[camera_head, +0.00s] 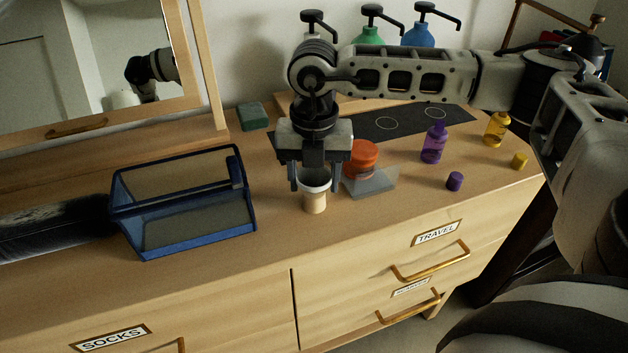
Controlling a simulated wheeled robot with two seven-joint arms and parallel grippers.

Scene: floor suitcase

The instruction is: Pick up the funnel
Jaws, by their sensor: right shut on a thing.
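My right gripper (312,184) points down over the front of the dresser top, with its fingers on either side of a small pale piece. This piece, which looks like the funnel (315,202), has a wide white rim and a narrower tan lower part. The gripper is shut on it at the rim. I cannot tell whether its lower end touches the wood. My left gripper is not in view.
Close right of the gripper are an orange round item (363,155) and a clear grey piece (372,185). Purple (434,143) and yellow (496,128) bottles stand farther right. A blue-framed case (197,247) lies left. Pump bottles stand behind my right arm.

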